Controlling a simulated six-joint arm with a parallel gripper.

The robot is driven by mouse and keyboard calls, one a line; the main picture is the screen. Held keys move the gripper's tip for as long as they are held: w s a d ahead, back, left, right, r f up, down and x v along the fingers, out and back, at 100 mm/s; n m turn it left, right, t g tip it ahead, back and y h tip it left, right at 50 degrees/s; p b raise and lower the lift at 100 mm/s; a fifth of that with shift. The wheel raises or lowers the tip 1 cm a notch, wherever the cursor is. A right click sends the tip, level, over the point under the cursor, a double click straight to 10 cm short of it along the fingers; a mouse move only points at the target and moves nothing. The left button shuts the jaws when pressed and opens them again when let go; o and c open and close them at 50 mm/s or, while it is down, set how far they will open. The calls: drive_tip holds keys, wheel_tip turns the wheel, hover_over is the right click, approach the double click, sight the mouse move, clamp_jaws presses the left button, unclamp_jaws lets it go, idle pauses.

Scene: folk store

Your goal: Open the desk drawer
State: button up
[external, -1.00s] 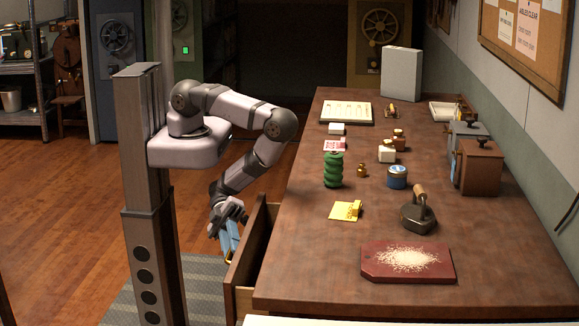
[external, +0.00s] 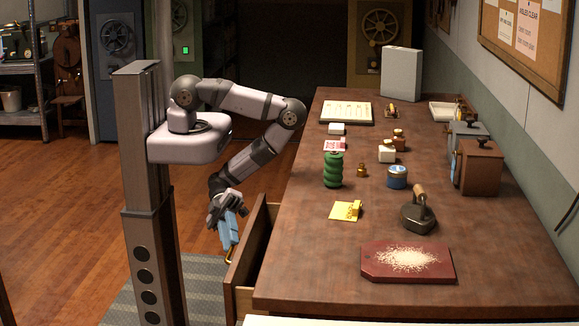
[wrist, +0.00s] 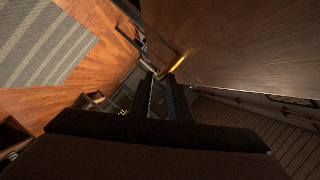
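The desk drawer (external: 262,245) stands pulled out from the left side of the wooden desk, with a dark gap behind its front panel. In the wrist view the drawer front (wrist: 240,45) fills the upper right. A curved brass handle (wrist: 174,66) is on it, and a bit of brass also shows in the external view (external: 229,258). My gripper (external: 228,246) is beside the outer face of the drawer front. In the wrist view its two dark fingers (wrist: 162,82) are apart, with the handle at or just beyond their tips. I cannot tell whether they touch it.
The desktop (external: 320,265) holds a red board with grains (external: 408,262), a flat iron (external: 419,212), a green stack (external: 333,170) and several small items. A striped mat (external: 195,285) lies on the floor. Open floor is left of the desk.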

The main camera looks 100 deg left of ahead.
drive_tip(key=shift+p+v, duration=0.45)
drive_tip(key=shift+v, duration=1.15)
drive_tip(key=shift+s, duration=0.1)
drive_tip(key=shift+s+r, duration=0.1)
drive_tip(key=shift+r, duration=0.05)
